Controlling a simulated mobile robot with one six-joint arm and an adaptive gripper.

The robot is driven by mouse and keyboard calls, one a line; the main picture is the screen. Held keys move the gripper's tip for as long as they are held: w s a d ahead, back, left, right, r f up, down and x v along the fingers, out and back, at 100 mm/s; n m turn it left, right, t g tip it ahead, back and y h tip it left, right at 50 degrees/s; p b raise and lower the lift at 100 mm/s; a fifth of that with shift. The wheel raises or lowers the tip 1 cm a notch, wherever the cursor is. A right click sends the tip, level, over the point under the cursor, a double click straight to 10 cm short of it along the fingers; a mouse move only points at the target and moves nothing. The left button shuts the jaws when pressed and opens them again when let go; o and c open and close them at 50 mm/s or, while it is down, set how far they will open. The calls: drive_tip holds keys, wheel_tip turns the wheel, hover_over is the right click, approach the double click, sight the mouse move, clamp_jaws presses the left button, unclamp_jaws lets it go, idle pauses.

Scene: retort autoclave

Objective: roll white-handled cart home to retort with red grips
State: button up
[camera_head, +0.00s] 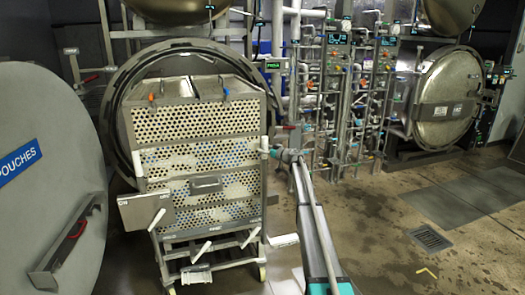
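The cart (203,187) is a tall metal frame holding perforated basket panels. It stands upright in front of an open round retort (128,78), whose ring shows behind it. A white upright handle (264,144) is at the cart's right edge and another (137,164) at its left. My arm reaches up from the bottom centre. My gripper (274,153) is at the right white handle; whether its fingers are closed around it is too small to tell.
Pipes and valve panels (340,100) stand right of the cart. A shut round retort door (446,98) is at the far right. Wet open floor with a drain grate (430,238) lies at right. The grey door leaves a narrow gap left of the cart.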

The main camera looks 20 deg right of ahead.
idle(0.3)
drive_tip(key=v, duration=1.2)
drive_tip(key=shift+r, duration=0.15)
idle(0.4)
drive_tip(key=s+a+f+m+g+h+p, duration=0.1)
drive_tip(key=s+a+f+g, duration=0.2)
drive_tip(key=s+a, duration=0.55)
drive_tip(key=s+a+f+g+h+p, duration=0.1)
drive_tip(key=s+a+f+g+p, duration=0.15)
drive_tip(key=s+a, duration=0.6)
drive_tip(key=s+a+f+m+g+h+p, duration=0.1)
drive_tip(key=s+a+f+g, duration=0.25)
drive_tip(key=s+a, duration=0.45)
drive_tip(key=s+a+f+m+g+h+p, duration=0.1)
drive_tip(key=s+m+g+h, duration=0.1)
drive_tip(key=s, duration=1.3)
drive_tip(key=s+f+m+g+h+p, duration=0.1)
drive_tip(key=s+m+g+h, duration=0.2)
drive_tip(key=s, duration=1.2)
drive_tip(key=shift+s+a+f+g+h+p, duration=0.2)
drive_tip(key=shift+a+g+h+p, duration=0.2)
drive_tip(key=shift+h, duration=0.8)
